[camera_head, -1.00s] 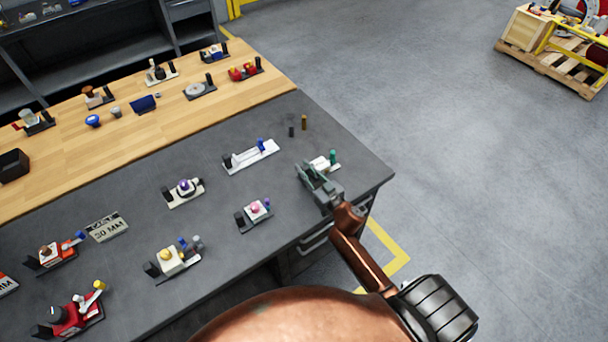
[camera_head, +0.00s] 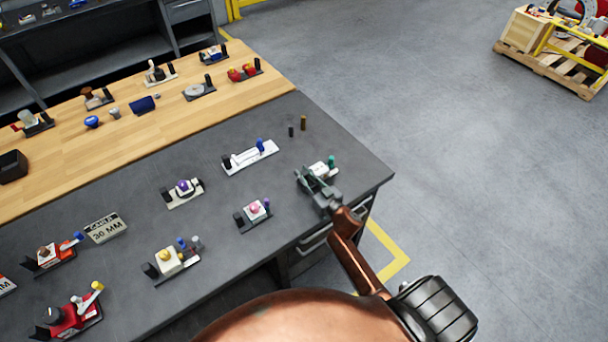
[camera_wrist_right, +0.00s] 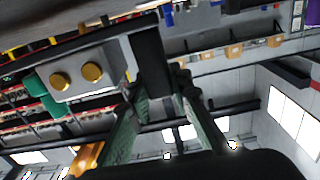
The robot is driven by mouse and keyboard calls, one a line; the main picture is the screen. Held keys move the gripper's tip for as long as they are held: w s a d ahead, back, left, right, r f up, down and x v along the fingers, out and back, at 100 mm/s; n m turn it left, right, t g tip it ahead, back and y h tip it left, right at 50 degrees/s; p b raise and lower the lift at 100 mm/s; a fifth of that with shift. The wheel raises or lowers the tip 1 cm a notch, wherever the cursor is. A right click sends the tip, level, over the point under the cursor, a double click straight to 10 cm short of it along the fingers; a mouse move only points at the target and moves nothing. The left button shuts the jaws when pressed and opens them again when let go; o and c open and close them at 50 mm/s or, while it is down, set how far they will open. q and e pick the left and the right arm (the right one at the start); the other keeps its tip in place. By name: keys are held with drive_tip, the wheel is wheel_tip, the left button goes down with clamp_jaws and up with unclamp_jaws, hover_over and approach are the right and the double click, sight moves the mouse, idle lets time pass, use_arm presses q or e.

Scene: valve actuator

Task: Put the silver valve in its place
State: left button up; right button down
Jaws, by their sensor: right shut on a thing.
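A pale silver-white valve (camera_head: 318,169) with a green cylinder (camera_head: 331,160) is near the right end of the dark grey tabletop. My right gripper (camera_head: 306,180) is at its left end. In the right wrist view, the valve's pale body (camera_wrist_right: 80,74) has two brass knobs and the green cylinder (camera_wrist_right: 42,97) beside it. My right gripper (camera_wrist_right: 160,112) is shut on its black end part (camera_wrist_right: 150,66). The gripper partly hides the valve in the head view, and I cannot tell whether it is clear of the table. My left gripper is not in view.
A dark peg (camera_head: 291,131) and a brown peg (camera_head: 304,123) stand behind the valve. A white fixture with a blue pin (camera_head: 249,157) and a pink-topped one (camera_head: 253,213) are nearby. A "30 MM" plate (camera_head: 106,228) lies further left. The table's right edge is close.

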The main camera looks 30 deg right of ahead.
drive_tip(key=shift+s+a+f, duration=0.1)
drive_tip(key=shift+s+f, duration=0.1)
drive_tip(key=shift+f, duration=0.5)
drive_tip(key=c, duration=1.7)
unclamp_jaws()
drive_tip(key=shift+a+f, duration=0.1)
drive_tip(key=shift+f, duration=0.2)
drive_tip(key=shift+c, duration=0.2)
drive_tip(key=shift+r, duration=0.45)
drive_tip(key=s, duration=0.4)
drive_tip(key=s+d, duration=0.1)
drive_tip(key=s, duration=0.2)
drive_tip(key=s+r, duration=0.1)
drive_tip(key=s, duration=0.3)
drive_tip(key=shift+s+d, duration=0.15)
drive_tip(key=shift+s, duration=0.15)
